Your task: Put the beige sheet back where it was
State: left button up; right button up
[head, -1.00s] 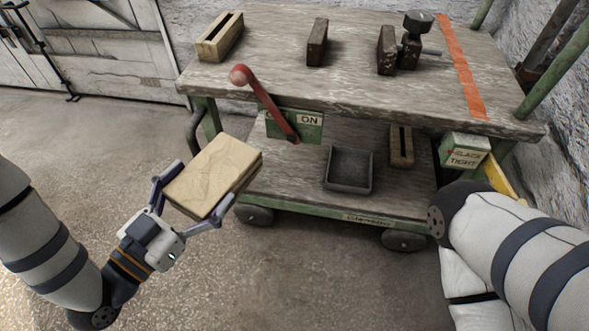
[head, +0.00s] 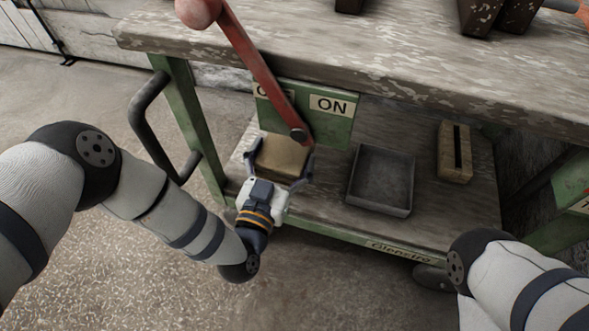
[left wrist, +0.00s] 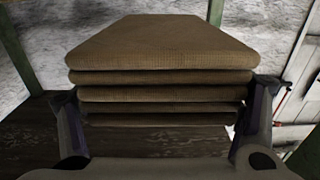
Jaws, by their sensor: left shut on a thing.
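The beige sheet (head: 281,158) is a folded, layered stack between the fingers of my left gripper (head: 278,165). The gripper is shut on it at its left and right sides. The sheet is at the left part of the cart's lower shelf (head: 330,207), under the top. In the left wrist view the sheet (left wrist: 160,45) fills the middle, with several folds facing me and dark shelf boards below. I cannot tell whether it touches the shelf. My right gripper is out of view; only my right arm shows at the lower right.
A grey tray (head: 382,180) and a slotted wooden block (head: 455,152) stand on the lower shelf to the right. A red lever (head: 257,72) on a green ON panel (head: 335,119) hangs close above the sheet. The cart's top (head: 350,45) overhangs the shelf.

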pick_arm(q)
jog(key=w+f, duration=0.1)
jog(key=d+f+b, duration=0.1)
jog(key=f, duration=0.1)
jog(key=w+d+f+b, duration=0.1)
jog(key=shift+w+f, duration=0.15)
jog(key=shift+w, duration=0.15)
jog(key=shift+f+b, duration=0.85)
jog(key=shift+f, duration=0.45)
jog(key=shift+f, duration=0.15)
jog(key=o, duration=1.3)
